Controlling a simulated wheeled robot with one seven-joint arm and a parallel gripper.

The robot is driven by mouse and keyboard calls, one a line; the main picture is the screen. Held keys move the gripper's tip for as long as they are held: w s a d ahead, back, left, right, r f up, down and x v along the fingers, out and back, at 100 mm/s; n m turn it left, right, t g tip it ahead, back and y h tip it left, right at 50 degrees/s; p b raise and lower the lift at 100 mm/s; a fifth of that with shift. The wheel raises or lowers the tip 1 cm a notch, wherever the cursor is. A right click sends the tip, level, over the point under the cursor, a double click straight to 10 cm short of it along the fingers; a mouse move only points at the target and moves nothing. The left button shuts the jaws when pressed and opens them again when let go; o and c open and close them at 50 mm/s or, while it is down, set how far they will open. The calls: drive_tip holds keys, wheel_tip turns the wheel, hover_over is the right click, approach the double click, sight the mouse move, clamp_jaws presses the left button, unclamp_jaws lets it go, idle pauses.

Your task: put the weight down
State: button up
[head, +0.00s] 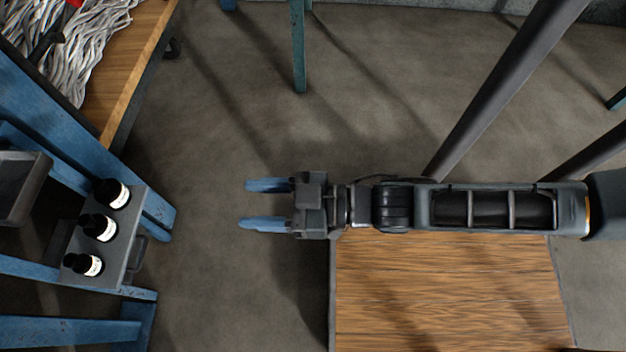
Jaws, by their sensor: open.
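My gripper (264,204) is open in the middle of the head view. Its two blue fingers point left, and I see nothing between them. Bare grey floor shows below and around the fingers. I cannot make out a weight for certain in this view. My arm reaches in from the right edge, partly over a wooden surface.
A wooden-topped box or table (450,300) stands at lower right. A grey holder (133,231) with three dark bottles (98,227) sits on a blue frame at left. A wooden table (135,60) bears grey strands at upper left. Dark slanted poles (500,90) stand at upper right.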

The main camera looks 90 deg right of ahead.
drive_tip(key=s+a+r+g, duration=0.1)
drive_tip(key=s+r+g, duration=0.1)
drive_tip(key=s+r, duration=0.7)
drive_tip(key=shift+a+r, duration=0.2)
drive_tip(key=shift+r, duration=0.05)
